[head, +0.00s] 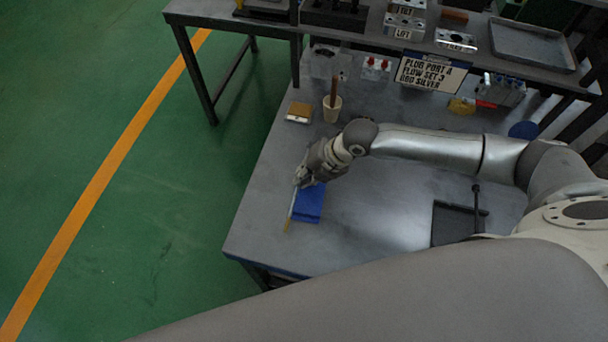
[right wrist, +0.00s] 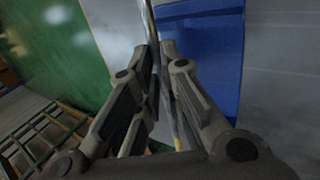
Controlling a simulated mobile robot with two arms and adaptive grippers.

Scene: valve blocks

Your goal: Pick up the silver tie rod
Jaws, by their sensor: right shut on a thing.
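The silver tie rod (head: 291,211) is a thin pale rod with a yellowish lower end, at the left edge of the blue block (head: 309,204) in the head view. My right gripper (head: 301,181) is shut on the rod. In the right wrist view the rod (right wrist: 148,22) runs between the two fingers, beside the blue block (right wrist: 203,50). The fingers hide part of the rod. I cannot tell whether it touches the block or the bench. My left gripper is not in view.
The grey bench (head: 375,215) is mostly clear around the block. A beige cup (head: 332,109) and a brush-like thing (head: 299,112) stand behind my gripper. A dark tray (head: 456,224) lies to the right. A sign (head: 432,73) hangs on the shelf. Green floor lies left.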

